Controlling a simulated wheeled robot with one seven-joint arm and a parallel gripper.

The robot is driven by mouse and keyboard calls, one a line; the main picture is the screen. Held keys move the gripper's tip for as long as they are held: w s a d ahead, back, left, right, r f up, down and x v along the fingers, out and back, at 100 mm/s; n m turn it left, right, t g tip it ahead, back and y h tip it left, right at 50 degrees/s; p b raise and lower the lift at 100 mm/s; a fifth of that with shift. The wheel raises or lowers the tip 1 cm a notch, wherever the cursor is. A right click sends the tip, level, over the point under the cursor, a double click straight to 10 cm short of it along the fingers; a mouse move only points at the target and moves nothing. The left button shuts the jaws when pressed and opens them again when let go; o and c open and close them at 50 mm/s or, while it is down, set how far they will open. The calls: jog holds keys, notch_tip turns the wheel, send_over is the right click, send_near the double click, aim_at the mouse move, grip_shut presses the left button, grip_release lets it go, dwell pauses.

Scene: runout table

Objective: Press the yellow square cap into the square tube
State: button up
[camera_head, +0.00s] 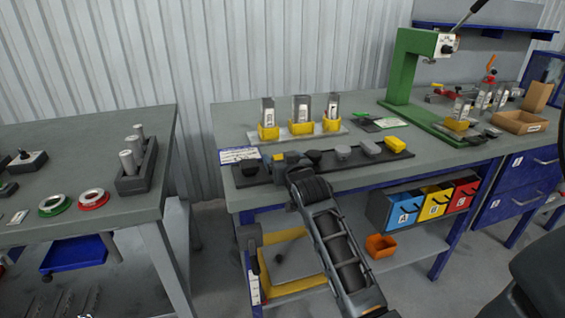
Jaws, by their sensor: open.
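The yellow cap (394,143) sits at the right end of a dark strip (412,155) near the front edge of the middle table. Three grey upright tubes, the left (267,104), middle (301,103) and right (333,101), stand in yellow holders on a pale base plate behind the strip. They have pale labels; I cannot tell which tube is square. My gripper (277,165) is open over the left part of the strip, apart from the yellow cap and well to its left. My wrist hides part of the strip, and the fingertips are hard to make out.
Dark caps, a black one (249,167) and grey ones (343,152), share the strip. A green press (405,75) stands to the right, near a cardboard tray (519,122). Coloured bins (436,202) hang below the tabletop. Another table (90,222) stands left across a gap.

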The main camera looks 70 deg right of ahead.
jog(key=c, duration=1)
jog(key=shift+c, duration=0.2)
